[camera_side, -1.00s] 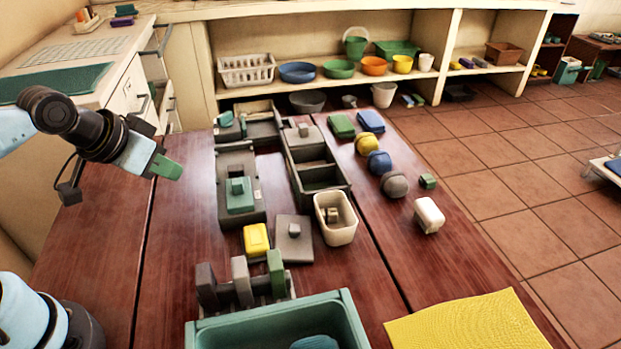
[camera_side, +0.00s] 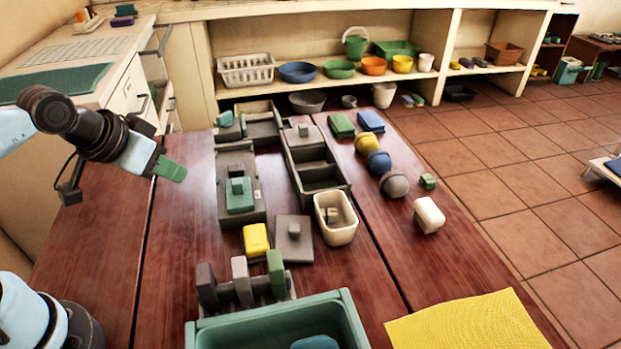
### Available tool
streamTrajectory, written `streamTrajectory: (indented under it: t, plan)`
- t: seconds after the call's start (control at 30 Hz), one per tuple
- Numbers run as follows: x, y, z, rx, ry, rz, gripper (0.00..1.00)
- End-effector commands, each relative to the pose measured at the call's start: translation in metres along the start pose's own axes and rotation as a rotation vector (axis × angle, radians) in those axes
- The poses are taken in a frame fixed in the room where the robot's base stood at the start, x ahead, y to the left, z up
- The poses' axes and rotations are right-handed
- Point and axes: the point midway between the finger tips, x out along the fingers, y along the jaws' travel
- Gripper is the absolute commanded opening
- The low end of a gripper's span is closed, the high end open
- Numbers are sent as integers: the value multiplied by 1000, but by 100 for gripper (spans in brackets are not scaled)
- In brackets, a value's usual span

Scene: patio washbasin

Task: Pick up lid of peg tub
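A flat grey square lid with a small raised knob (camera_side: 293,243) lies on the wooden table, beside a cream tub (camera_side: 345,236). The tub is open at the top and holds a small pale piece; I take it for the peg tub, but cannot be sure. My gripper (camera_side: 171,170), with green fingers, hangs in the air at the left, well apart from the lid. Nothing shows held in it. The fingers look like one block from this side, so their gap is hidden.
A yellow block (camera_side: 256,239) is close to the lid's left. A rack with upright slabs (camera_side: 241,281) and a teal bin (camera_side: 345,318) stand in front. Grey trays (camera_side: 222,199) lie behind. The table's left part is clear.

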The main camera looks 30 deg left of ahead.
Motion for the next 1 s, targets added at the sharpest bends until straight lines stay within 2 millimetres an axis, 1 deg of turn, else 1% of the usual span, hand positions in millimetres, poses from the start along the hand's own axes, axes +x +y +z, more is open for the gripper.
streamTrajectory:
  t: [0.03,0.17,0.2,0.47,0.57,0.67,0.77,1.0]
  plan:
    - [0,0,0,0,0,0,31]
    - [0,0,0,0,0,0,51]
    - [0,0,0,0,0,0,53]
    - [0,0,-1,3,-2,1,53]
    - [-1,5,-6,32,-21,10,53]
    - [-2,16,-17,102,-67,31,53]
    - [-1,32,-32,207,-134,62,53]
    - [10,81,-63,482,-302,147,53]
